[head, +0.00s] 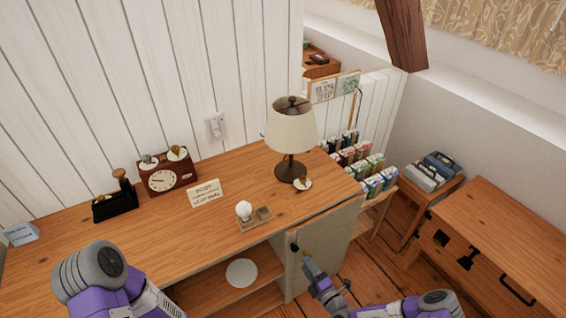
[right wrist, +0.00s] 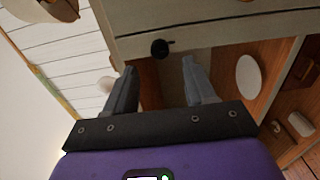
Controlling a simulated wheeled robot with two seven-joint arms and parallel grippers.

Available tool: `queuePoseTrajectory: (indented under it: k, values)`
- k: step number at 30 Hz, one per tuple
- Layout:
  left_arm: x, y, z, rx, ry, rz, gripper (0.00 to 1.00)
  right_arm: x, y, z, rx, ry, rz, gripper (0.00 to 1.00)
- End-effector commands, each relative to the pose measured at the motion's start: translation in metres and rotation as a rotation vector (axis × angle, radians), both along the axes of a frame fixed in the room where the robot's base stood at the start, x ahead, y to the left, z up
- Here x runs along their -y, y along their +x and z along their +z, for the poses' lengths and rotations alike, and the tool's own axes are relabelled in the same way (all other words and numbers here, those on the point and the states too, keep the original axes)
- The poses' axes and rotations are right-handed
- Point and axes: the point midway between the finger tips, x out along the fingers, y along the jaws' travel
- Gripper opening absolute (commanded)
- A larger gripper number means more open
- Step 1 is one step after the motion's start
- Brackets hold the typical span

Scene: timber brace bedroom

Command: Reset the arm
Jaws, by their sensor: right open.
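My right gripper (head: 309,262) is in front of a grey-green cabinet door panel (head: 335,245) at the right end of the wooden desk. In the right wrist view its two grey fingers (right wrist: 158,72) are apart with nothing between them. A dark round knob (head: 294,246) on the panel lies just beyond the fingertips; it also shows in the right wrist view (right wrist: 160,48). I cannot tell whether a finger touches it. My left arm (head: 95,275) shows at the lower left; its gripper is out of view.
The desk (head: 110,225) holds a lamp (head: 292,130), a red clock (head: 165,175), a card (head: 205,192) and a small tray (head: 262,220) with a white bulb-like thing. A white disc (head: 241,272) lies on the shelf below. A wooden chest (head: 510,240) stands at the right.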

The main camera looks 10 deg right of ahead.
Motion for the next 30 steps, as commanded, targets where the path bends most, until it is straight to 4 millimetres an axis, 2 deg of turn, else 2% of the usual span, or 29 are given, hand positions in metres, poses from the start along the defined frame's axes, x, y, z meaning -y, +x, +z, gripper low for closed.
queuePoseTrajectory:
  k: [2,5,8,11,12,14,16,18,22,25,29,30]
  values:
    - [0.0,0.0,0.0,0.0,0.0,0.0,0.94,-0.001,0.0,0.0,0.0,-0.001,0.003,0.55]
    - [0.0,0.0,0.0,0.0,0.0,0.0,0.94,-0.014,-0.004,0.003,0.012,-0.032,0.06,0.55]
    - [0.0,0.0,0.0,0.0,0.0,0.0,0.94,-0.052,-0.018,0.01,0.048,-0.128,0.231,0.55]
    - [0.0,0.0,0.0,0.0,0.0,0.0,0.94,-0.106,-0.056,0.016,0.134,-0.311,0.525,0.55]
    - [0.0,0.0,0.0,0.0,0.0,0.0,0.94,-0.127,-0.078,0.017,0.188,-0.406,0.666,0.55]
    - [0.0,0.0,0.0,0.0,0.0,0.0,0.94,-0.151,-0.115,0.014,0.284,-0.554,0.877,0.55]
    - [0.0,0.0,0.0,0.0,0.0,0.0,0.94,-0.164,-0.157,0.007,0.415,-0.727,1.105,0.55]
    - [0.0,0.0,0.0,0.0,0.0,0.0,0.94,-0.166,-0.194,-0.001,0.57,-0.9,1.316,0.55]
    - [0.0,0.0,0.0,0.0,0.0,0.0,0.94,-0.144,-0.241,-0.018,0.919,-1.218,1.656,0.55]
    - [0.0,0.0,0.0,0.0,0.0,0.0,0.94,-0.119,-0.253,-0.025,1.244,-1.456,1.853,0.55]
    - [0.0,0.0,0.0,0.0,0.0,0.0,0.94,-0.094,-0.245,-0.024,1.699,-1.724,1.987,0.55]
    - [0.0,0.0,0.0,0.0,0.0,0.0,0.94,-0.09,-0.239,-0.021,-1.709,1.675,-1.869,0.55]
